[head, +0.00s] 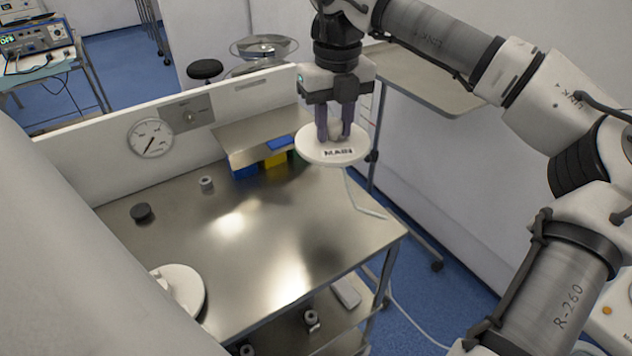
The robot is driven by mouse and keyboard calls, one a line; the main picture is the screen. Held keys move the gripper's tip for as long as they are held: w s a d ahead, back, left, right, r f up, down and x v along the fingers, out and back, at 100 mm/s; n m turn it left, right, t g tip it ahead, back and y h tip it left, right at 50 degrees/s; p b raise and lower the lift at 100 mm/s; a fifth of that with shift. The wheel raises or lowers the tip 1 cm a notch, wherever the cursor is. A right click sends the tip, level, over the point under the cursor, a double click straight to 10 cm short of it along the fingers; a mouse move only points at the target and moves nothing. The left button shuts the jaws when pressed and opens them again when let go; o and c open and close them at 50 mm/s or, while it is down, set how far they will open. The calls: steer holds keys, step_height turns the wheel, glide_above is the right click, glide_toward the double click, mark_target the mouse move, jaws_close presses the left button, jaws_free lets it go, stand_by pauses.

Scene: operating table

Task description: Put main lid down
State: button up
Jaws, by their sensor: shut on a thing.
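My gripper (338,132) is shut on a round white lid (316,154) with dark lettering on its top. The lid is held roughly level above the back right part of the steel table (250,260). It looks clear of the tabletop. My fingers cover the middle of the lid, so the part they grip is hidden. Another round white object (192,290) rests at the table's front left, partly hidden by a pale body part in the foreground. I cannot tell whether it is a lid or a vessel.
A dark round knob-like piece (140,212) and a small grey cylinder (206,183) stand on the table's left side. A raised shelf (240,137) with blue and yellow blocks beneath is at the back. A gauge (151,138) is on the rear panel. The table's middle is clear.

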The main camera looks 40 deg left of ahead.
mark_target(333, 146)
step_height(333, 146, down, 16)
steer(key=shift+f+p, duration=0.15)
steer(key=shift+p, duration=1)
steer(key=shift+f, duration=0.25)
steer(key=shift+f, duration=0.1)
steer(key=shift+f+b, duration=0.1)
steer(key=shift+b, duration=0.2)
steer(key=o, duration=1)
steer(key=shift+r+p, duration=0.35)
step_height(333, 146, up, 12)
steer(key=shift+f+b, duration=0.1)
steer(key=shift+b, duration=0.85)
